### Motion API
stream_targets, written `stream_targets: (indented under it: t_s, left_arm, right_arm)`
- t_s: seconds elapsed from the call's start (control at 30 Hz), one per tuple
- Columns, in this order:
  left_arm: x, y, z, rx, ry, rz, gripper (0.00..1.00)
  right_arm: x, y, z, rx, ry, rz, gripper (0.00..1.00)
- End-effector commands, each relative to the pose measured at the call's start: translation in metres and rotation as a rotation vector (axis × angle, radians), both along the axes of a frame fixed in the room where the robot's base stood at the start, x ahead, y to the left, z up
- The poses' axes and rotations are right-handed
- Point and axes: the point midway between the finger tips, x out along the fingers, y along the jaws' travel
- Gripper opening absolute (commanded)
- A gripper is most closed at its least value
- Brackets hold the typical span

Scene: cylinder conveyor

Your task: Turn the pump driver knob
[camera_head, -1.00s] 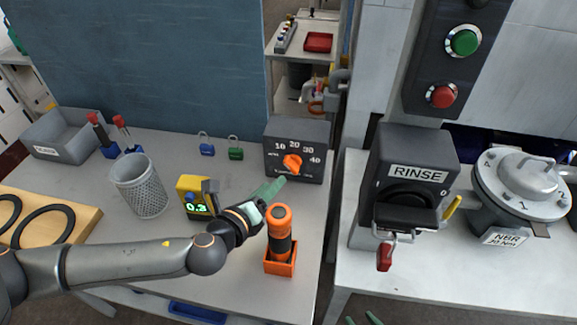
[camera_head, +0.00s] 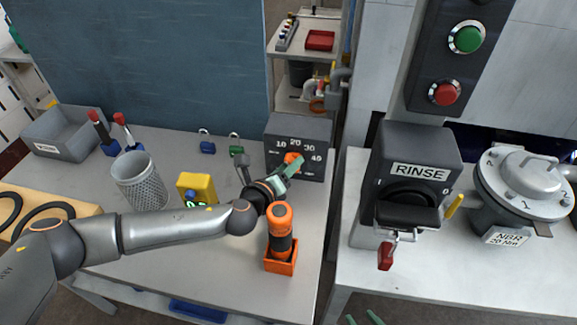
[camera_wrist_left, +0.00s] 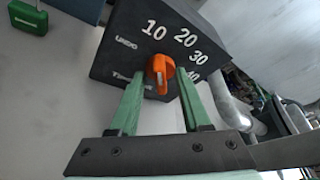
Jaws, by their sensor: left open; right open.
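The orange pump driver knob (camera_head: 291,158) sits on the front of a dark box (camera_head: 306,131) with a dial marked 10 to 40. In the left wrist view the knob (camera_wrist_left: 160,71) shows between my fingertips, with its dial numbers above and to the right. My left gripper (camera_head: 293,166) is open, its green fingers in front of the knob. In the left wrist view its two fingers (camera_wrist_left: 159,74) lie either side of the knob; I cannot tell whether they touch it. My right gripper (camera_head: 362,319) shows only as two separated green fingertips at the bottom edge.
An orange and black tool (camera_head: 280,232) stands in an orange holder close beside my left wrist. A yellow device (camera_head: 197,187), a mesh cup (camera_head: 140,181) and green and blue padlocks (camera_head: 207,147) are on the table.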

Motion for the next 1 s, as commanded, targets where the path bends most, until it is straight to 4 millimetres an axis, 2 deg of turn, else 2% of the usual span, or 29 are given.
stream_targets:
  t_s: [0.07, 0.47, 1.0]
  left_arm:
    - [-0.0001, -0.0001, 0.0002, 0.000, 0.000, 0.000, 0.46]
    - [-0.0003, 0.0001, 0.0001, 0.001, 0.000, 0.000, 0.01]
    - [-0.0004, 0.0006, -0.0014, -0.010, 0.003, 0.001, 0.00]
  right_arm:
    - [0.0002, -0.0001, 0.0001, 0.000, 0.000, 0.000, 0.50]
    - [0.0005, -0.0002, 0.0002, 0.000, -0.001, -0.001, 0.50]
    - [0.0008, -0.0001, -0.0019, 0.000, -0.001, -0.001, 0.50]
